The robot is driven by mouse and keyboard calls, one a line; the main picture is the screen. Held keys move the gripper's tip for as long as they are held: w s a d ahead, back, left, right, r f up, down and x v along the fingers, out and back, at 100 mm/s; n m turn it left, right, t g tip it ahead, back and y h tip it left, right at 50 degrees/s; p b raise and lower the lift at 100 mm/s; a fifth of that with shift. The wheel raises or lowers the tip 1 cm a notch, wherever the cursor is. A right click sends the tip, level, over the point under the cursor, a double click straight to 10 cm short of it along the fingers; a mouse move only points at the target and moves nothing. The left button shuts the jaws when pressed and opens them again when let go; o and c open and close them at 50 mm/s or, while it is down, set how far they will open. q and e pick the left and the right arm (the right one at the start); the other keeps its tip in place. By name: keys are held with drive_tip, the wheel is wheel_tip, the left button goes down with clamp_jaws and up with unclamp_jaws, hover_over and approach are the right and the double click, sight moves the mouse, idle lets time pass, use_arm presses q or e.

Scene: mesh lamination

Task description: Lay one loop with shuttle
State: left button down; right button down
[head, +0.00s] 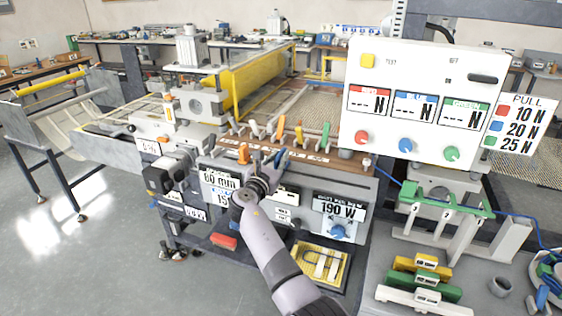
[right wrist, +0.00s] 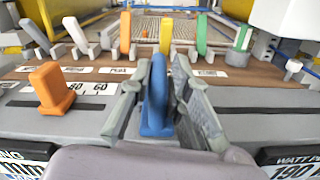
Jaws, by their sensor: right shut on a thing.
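My right gripper (head: 264,165) reaches the front panel of the machine (head: 275,205). In the right wrist view the gripper (right wrist: 158,98) is shut on a blue lever (right wrist: 154,92), which stands upright between its two fingers. An orange lever (right wrist: 52,88) stands to its left on the same grey panel, by a printed scale; it also shows in the head view (head: 244,153). I cannot make out a shuttle with certainty. My left gripper is not in view.
A row of coloured levers (head: 282,128) stands behind the gripper. A white readout box (head: 420,100) rises to the right. A green rack (head: 445,197) and yellow, green and white blocks (head: 420,282) stand at lower right. A yellow tray (head: 340,275) lies low. Open floor is at left.

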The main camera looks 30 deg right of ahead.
drive_tip(key=shift+w+a+r, duration=0.1)
drive_tip(key=shift+a+r, duration=0.05)
drive_tip(key=shift+r, duration=0.05)
drive_tip(key=c, duration=1.9)
unclamp_jaws()
drive_tip(key=o, duration=0.3)
drive_tip(key=shift+w+a+f, duration=0.15)
drive_tip(key=shift+w+a, duration=0.05)
drive_tip(key=shift+o, duration=0.2)
drive_tip(key=shift+s+a, duration=0.15)
drive_tip(key=shift+s, duration=0.15)
drive_tip(key=v, duration=0.7)
